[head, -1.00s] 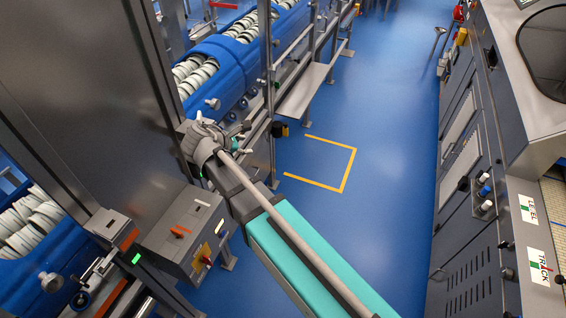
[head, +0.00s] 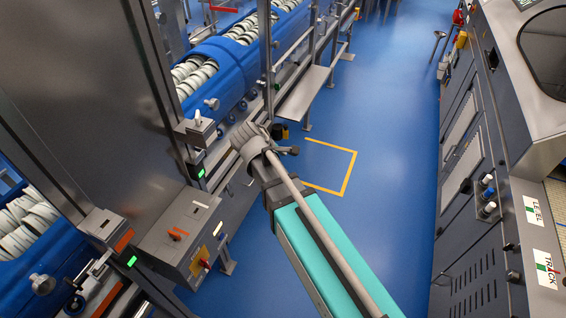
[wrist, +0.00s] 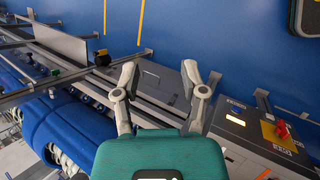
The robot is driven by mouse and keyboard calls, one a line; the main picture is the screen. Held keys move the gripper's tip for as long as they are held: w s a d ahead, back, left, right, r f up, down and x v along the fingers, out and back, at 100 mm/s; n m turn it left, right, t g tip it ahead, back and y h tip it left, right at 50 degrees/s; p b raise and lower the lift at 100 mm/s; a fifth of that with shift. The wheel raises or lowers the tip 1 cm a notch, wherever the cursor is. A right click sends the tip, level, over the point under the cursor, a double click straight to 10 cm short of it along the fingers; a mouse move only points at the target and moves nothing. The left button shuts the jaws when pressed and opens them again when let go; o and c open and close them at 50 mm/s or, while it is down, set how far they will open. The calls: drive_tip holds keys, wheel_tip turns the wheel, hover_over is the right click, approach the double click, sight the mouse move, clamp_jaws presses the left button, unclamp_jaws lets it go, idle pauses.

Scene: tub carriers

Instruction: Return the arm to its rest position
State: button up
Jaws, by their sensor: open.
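My gripper (wrist: 157,84) shows in the wrist view with its two fingers spread apart and nothing between them. Beyond the fingertips are grey machine rails and the blue floor. In the head view my teal and grey arm reaches up from the bottom right. Its wrist end is over the floor beside the machine, right of the tall grey cabinet (head: 85,75). The fingers are mostly hidden behind the wrist in that view.
A grey control box (head: 180,237) with a red switch stands at the lower left. Blue tub carriers (head: 225,62) run along the line behind. A grey console (head: 490,215) lines the right side. Open blue floor (head: 385,130), with a yellow marking (head: 350,172), lies between.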

drive_tip(key=shift+s+d+f, duration=0.1)
drive_tip(key=shift+d+f, duration=0.1)
drive_tip(key=shift+d, duration=0.15)
idle(0.4)
drive_tip(key=s+d+f+m+g+y+b, duration=0.2)
drive_tip(key=s+d+f+m+b, duration=0.1)
drive_tip(key=d+m, duration=0.4)
drive_tip(key=s+d+f+m+g+y+b, duration=0.2)
drive_tip(key=s+d+f+m+y+b, duration=0.1)
drive_tip(key=s+d+f+m, duration=0.3)
drive_tip(key=d+m, duration=0.2)
drive_tip(key=d, duration=0.2)
drive_tip(key=shift+d+f+y, duration=0.25)
drive_tip(key=shift+d+y, duration=0.05)
drive_tip(key=shift+o, duration=0.2)
drive_tip(key=shift+a, duration=0.15)
